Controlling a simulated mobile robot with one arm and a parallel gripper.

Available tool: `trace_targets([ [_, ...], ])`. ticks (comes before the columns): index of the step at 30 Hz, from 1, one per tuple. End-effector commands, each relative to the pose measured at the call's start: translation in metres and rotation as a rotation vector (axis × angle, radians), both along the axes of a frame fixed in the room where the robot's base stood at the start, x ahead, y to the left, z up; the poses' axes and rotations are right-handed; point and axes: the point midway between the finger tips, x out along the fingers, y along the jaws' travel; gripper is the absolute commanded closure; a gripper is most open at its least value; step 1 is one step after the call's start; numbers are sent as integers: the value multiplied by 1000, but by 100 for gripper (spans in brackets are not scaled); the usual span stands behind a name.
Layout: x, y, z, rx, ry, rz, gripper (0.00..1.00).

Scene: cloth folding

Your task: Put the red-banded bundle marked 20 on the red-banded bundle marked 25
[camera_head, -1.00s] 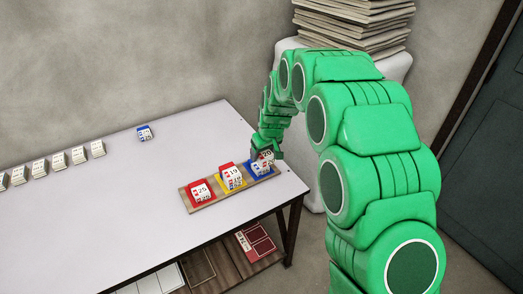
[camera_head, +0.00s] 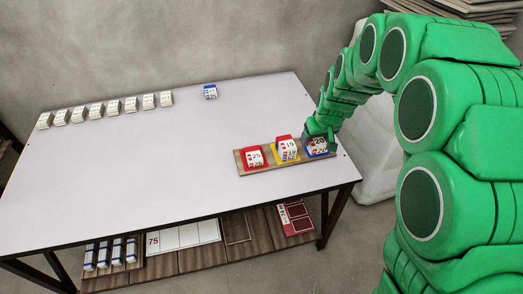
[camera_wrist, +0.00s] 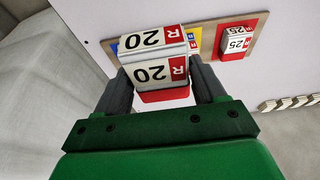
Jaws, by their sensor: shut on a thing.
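My gripper (camera_wrist: 165,92) is shut on the bundle marked 20 (camera_wrist: 155,72), white with a red R mark, held between its two fingers. In the head view this bundle (camera_head: 319,142) is at the blue piece on the right end of a wooden board; I cannot tell whether it touches anything below. The bundle marked 25 (camera_head: 255,157) sits on the red piece at the board's left end, apart from my gripper. It also shows in the wrist view (camera_wrist: 237,42), with a red R mark.
A bundle marked 19 (camera_head: 288,146) stands on yellow between the two, on the wooden board (camera_head: 271,166). A blue-marked bundle (camera_head: 210,91) and a row of several white bundles (camera_head: 112,107) stand at the table's back. The table's middle (camera_head: 170,155) is clear.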

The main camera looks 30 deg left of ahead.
Motion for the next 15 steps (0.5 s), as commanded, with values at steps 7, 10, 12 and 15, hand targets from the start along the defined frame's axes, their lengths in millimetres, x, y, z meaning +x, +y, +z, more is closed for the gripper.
trace_targets([
  [7, -56, 57, 1, -3, 3, 9, 61],
  [10, -78, 76, 2, -2, 0, 8, 61],
  [12, -93, 88, 2, -1, -1, 8, 61],
  [15, -110, 102, 2, 0, -3, 6, 61],
])
